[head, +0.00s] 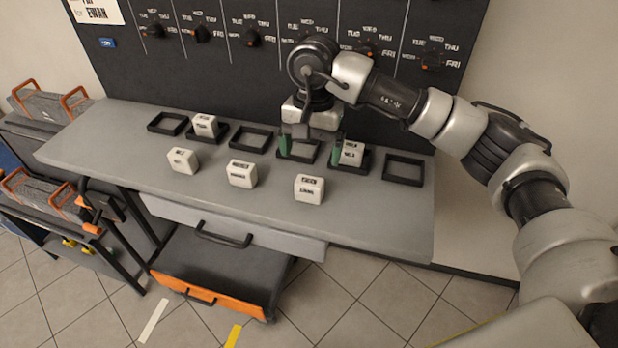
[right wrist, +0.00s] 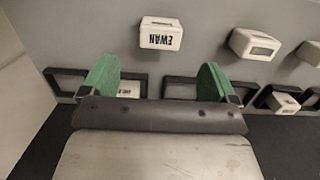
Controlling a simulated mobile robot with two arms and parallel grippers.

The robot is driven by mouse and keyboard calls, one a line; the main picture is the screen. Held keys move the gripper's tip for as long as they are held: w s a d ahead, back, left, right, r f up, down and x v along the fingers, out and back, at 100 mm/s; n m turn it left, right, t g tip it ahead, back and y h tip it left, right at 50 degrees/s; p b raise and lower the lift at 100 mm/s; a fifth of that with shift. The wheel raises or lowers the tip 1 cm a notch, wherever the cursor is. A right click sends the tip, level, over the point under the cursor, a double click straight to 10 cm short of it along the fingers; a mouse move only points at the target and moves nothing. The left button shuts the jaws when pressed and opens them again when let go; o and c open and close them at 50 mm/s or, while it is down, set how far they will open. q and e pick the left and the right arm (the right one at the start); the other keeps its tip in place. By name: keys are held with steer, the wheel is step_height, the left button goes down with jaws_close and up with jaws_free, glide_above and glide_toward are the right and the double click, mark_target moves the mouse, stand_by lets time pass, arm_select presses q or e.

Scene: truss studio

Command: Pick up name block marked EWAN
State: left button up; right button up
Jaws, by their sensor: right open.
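The name block marked EWAN (head: 309,188) is white with black lettering. It stands on the grey table toward the front edge, rightmost of the front blocks. In the right wrist view the EWAN block (right wrist: 160,33) shows its name upside down, beyond the fingertips and apart from them. My right gripper (head: 310,148) has green fingers, spread open with nothing between them, above the row of black frames near the board. In the right wrist view the right gripper (right wrist: 158,80) shows both fingers apart. My left gripper is not in view.
Two other white blocks (head: 242,173) (head: 182,160) stand left of EWAN. One block (head: 205,125) sits in a left frame, another (head: 352,152) in a frame beside my right finger. An empty frame (head: 403,169) lies at right. The dark dial board (head: 270,70) rises behind the table (head: 385,222).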

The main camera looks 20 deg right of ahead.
mark_target(310, 180)
steer(key=f, duration=0.1)
steer(key=s+f, duration=0.1)
steer(key=shift+a+f+p, duration=0.2)
steer(key=shift+f+p, duration=0.1)
steer(key=shift+f, duration=0.1)
steer(key=shift+w+f, duration=0.15)
steer(key=shift+f, duration=0.2)
steer(key=f+p, duration=0.2)
steer(key=f, duration=0.1)
steer(key=shift+s+a+f+p, duration=0.15)
steer(key=shift+s+f+p, duration=0.05)
steer(key=shift+f+p, duration=0.1)
steer(key=shift+f, duration=0.5)
steer(key=c, duration=0.5)
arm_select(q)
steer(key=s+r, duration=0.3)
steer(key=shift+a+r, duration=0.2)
arm_select(e)
steer(key=c, duration=0.5)
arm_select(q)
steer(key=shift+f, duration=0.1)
arm_select(e)
steer(key=shift+r, duration=0.1)
